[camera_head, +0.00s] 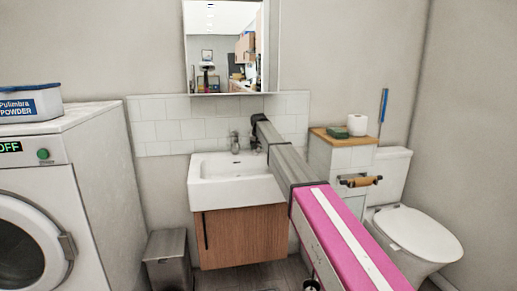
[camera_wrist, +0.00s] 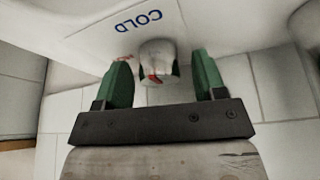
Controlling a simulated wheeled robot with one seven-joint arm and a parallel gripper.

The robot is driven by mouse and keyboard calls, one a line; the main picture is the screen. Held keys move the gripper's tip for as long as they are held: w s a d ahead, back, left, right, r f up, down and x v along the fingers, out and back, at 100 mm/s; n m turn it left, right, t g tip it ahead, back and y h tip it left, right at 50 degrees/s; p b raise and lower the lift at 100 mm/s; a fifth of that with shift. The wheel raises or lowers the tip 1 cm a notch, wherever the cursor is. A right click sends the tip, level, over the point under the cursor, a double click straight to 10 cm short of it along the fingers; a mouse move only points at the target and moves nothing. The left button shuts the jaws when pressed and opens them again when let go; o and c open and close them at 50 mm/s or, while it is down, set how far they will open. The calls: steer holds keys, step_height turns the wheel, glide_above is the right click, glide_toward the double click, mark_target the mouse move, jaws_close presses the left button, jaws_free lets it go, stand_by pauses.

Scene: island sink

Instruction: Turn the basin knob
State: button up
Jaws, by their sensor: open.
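The white basin (camera_head: 240,184) is on the back wall above a wooden cabinet, with a metal tap (camera_head: 235,142) at its back. My gripper (camera_head: 258,145) is at the basin's back right corner, beside the tap; its fingers are hard to make out there. In the wrist view, my gripper (camera_wrist: 164,57) has two green fingers spread apart. A pale rounded knob (camera_wrist: 158,55) with a small red mark shows between them, with gaps on both sides. A panel reading "COLD" (camera_wrist: 137,22), upside down, lies beyond it. I cannot tell how far the knob is turned.
A mirror (camera_head: 224,50) hangs above the basin. A washing machine (camera_head: 60,200) stands at left with a powder box (camera_head: 28,103) on top. A bin (camera_head: 168,258) is beside the cabinet. A toilet (camera_head: 415,230) and a wooden-topped ledge (camera_head: 343,138) are at right.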

steer(key=shift+f, duration=0.1)
steer(key=c, duration=0.9)
steer(key=shift+n, duration=0.4)
steer(key=n+y, duration=0.1)
steer(key=n, duration=0.2)
steer(key=shift+n+g+y, duration=0.3)
steer(key=shift+n+g, duration=0.1)
steer(key=n+g+y, duration=0.1)
steer(key=n, duration=0.3)
steer(key=shift+n+y, duration=0.3)
steer(key=o, duration=0.9)
